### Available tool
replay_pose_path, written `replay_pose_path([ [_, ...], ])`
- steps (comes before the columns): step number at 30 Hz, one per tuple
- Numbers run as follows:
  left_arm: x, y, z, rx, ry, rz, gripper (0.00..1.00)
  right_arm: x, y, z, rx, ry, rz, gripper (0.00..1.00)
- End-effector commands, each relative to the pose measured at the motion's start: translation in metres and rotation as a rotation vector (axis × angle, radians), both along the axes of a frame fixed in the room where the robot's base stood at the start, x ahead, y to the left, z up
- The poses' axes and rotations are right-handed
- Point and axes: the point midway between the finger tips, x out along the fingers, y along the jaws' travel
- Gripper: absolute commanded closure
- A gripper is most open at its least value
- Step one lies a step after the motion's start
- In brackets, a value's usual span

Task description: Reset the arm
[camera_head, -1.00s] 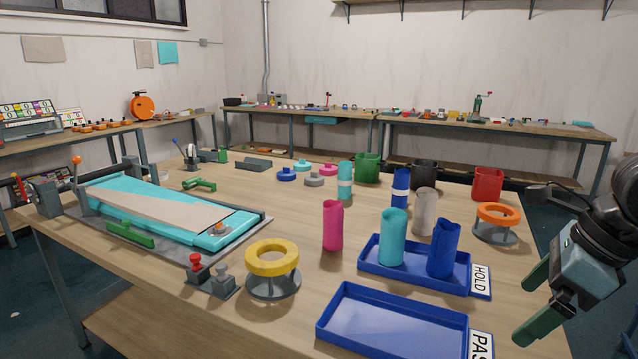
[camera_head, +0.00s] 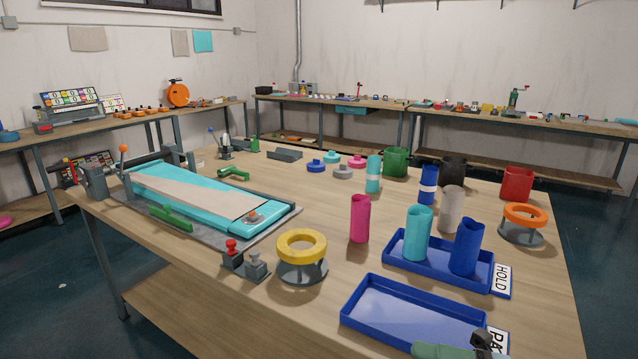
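My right gripper (camera_head: 458,350) shows only as a green finger and a dark part at the bottom edge, in front of the near blue tray's front right corner. The rest of it is cut off, so I cannot tell whether it is open. My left gripper is not in view. The empty blue tray (camera_head: 372,294) has a label partly hidden by my gripper. The blue tray labelled HOLD (camera_head: 420,272) holds a turquoise tube (camera_head: 417,235) and a blue tube (camera_head: 466,247), both upright.
A yellow ring on a stand (camera_head: 301,251), a pink tube (camera_head: 360,218) and an orange ring on a stand (camera_head: 525,222) are on the wooden table. A turquoise track fixture (camera_head: 195,196) fills its left side. The table's middle is fairly clear.

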Motion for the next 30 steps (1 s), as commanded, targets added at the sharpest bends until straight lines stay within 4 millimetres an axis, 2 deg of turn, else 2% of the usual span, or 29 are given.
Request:
replay_pose_path([
  [5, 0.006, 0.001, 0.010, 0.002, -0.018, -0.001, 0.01, 0.007, -0.011, -0.027, 0.286, 0.338, -0.208, 0.01],
  [8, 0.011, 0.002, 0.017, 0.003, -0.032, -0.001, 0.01, 0.009, -0.025, -0.056, 0.418, 0.540, -0.341, 0.01],
  [11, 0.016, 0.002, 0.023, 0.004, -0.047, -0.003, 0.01, 0.004, -0.039, -0.095, 0.533, 0.753, -0.480, 0.01],
  [14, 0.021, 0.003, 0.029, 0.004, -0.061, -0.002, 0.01, -0.012, -0.055, -0.141, 0.630, 0.975, -0.628, 0.01],
  [17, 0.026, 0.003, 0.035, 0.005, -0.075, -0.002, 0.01, -0.040, -0.068, -0.193, 0.709, 1.205, -0.779, 0.01],
  [20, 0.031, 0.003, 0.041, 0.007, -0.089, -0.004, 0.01, -0.082, -0.077, -0.244, 0.771, 1.438, -0.929, 0.01],
  [21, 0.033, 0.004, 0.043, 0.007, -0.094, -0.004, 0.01, -0.101, -0.079, -0.263, 0.789, 1.529, -0.988, 0.01],
  [24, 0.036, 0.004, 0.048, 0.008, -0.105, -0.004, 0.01, -0.150, -0.081, -0.301, 0.821, 1.729, -1.112, 0.01],
  [27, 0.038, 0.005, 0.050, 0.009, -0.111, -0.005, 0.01, -0.191, -0.080, -0.326, 0.837, 1.877, -1.201, 0.01],
  [30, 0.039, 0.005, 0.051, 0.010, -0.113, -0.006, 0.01, -0.216, -0.078, -0.339, 0.842, 1.966, -1.253, 0.01],
])
